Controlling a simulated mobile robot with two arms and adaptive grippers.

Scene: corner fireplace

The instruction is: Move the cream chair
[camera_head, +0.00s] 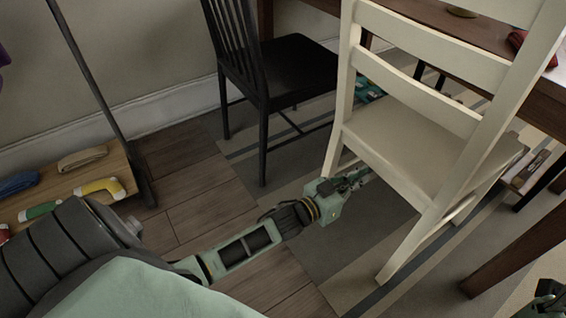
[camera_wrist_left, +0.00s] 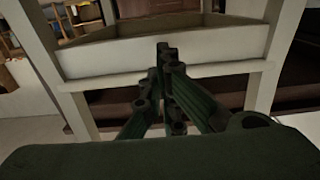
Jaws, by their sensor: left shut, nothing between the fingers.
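The cream chair (camera_head: 405,135) stands upright on the striped rug, its slatted back toward me, beside a dark wooden table. My left gripper (camera_head: 362,176) is at the back of the chair, below seat level and between the two rear legs. In the left wrist view the fingers of my left gripper (camera_wrist_left: 165,50) are closed together and empty. They point at the cream rail of the chair (camera_wrist_left: 165,55); I cannot tell whether they touch it. A small part of my right gripper (camera_head: 548,298) shows at the lower right corner, and its fingers are not clear.
A black chair (camera_head: 290,75) stands left of the cream chair. The dark table (camera_head: 440,30) is behind both. Striped rug (camera_head: 300,190) and bare wood floor (camera_head: 190,190) lie between.

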